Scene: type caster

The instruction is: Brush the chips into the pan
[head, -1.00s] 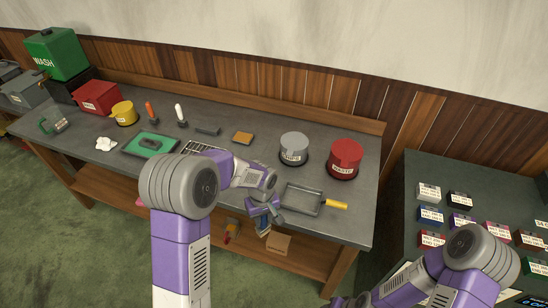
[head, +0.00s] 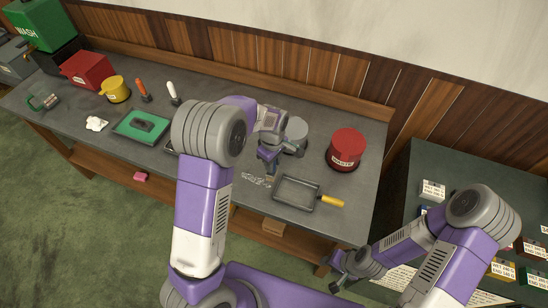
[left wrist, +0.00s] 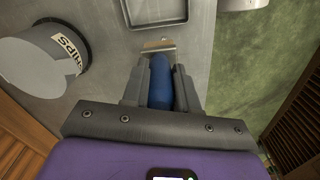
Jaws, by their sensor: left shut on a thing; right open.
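My left gripper (head: 270,158) is shut on the blue handle of a brush (left wrist: 160,82). The brush points down, its head low over the bench between the chips and the pan; contact with the bench is unclear. Pale chips (head: 254,180) lie scattered just left of the brush head. The grey pan (head: 297,192) lies flat to the right, its yellow handle (head: 331,201) pointing right. In the left wrist view the pan's edge (left wrist: 126,12) shows at the top, beyond the brush. My right gripper (head: 337,272) is open and empty, away from the bench.
A grey tin (head: 297,135) marked CHIPS stands behind my left gripper, and the red WASTE tin (head: 346,150) stands behind the pan. A green mat (head: 120,127) lies farther left. A second dark table (head: 425,165) with small boxes is at right.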

